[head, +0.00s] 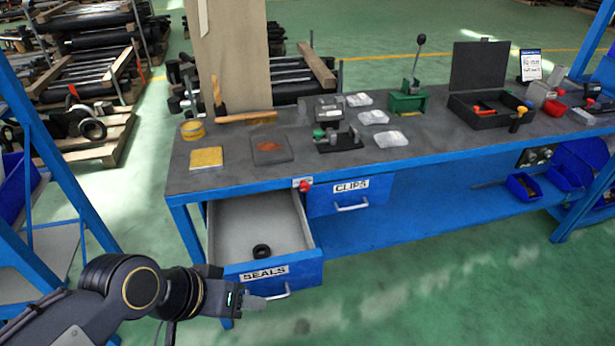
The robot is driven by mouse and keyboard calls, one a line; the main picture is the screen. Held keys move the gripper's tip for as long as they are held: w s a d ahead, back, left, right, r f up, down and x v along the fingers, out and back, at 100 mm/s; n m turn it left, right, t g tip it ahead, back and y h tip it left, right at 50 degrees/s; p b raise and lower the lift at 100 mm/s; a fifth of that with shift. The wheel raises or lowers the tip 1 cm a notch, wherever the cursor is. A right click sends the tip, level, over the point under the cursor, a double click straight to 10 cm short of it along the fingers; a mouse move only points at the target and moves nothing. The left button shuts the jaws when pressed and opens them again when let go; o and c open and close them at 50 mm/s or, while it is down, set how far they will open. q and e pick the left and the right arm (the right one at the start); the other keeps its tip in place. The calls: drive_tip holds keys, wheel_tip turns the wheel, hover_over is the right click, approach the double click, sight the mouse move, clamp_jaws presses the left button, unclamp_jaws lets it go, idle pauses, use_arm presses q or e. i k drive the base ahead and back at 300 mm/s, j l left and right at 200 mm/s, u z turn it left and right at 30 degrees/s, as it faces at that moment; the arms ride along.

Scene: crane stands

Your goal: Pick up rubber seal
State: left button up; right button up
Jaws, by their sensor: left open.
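The rubber seal (261,251) is a small black ring. It lies on the grey floor of the open drawer labelled SEALS (240,226), towards the drawer's front. My left gripper (262,297) is at the lower left, just in front of the drawer's blue front panel and near its handle. It is open, and I see nothing between its fingers. It is apart from the seal, with the drawer front between them. My right gripper is out of the picture.
The blue workbench (440,160) carries a hammer (240,116), a yellow pad (206,158), a green press (408,102) and an open black case (485,105). The CLIPS drawer (350,195) beside the open one is shut. Green floor (430,290) in front is clear.

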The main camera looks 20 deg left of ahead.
sight(263, 247)
drive_tip(key=k+u, duration=0.1)
drive_tip(key=u, duration=0.95)
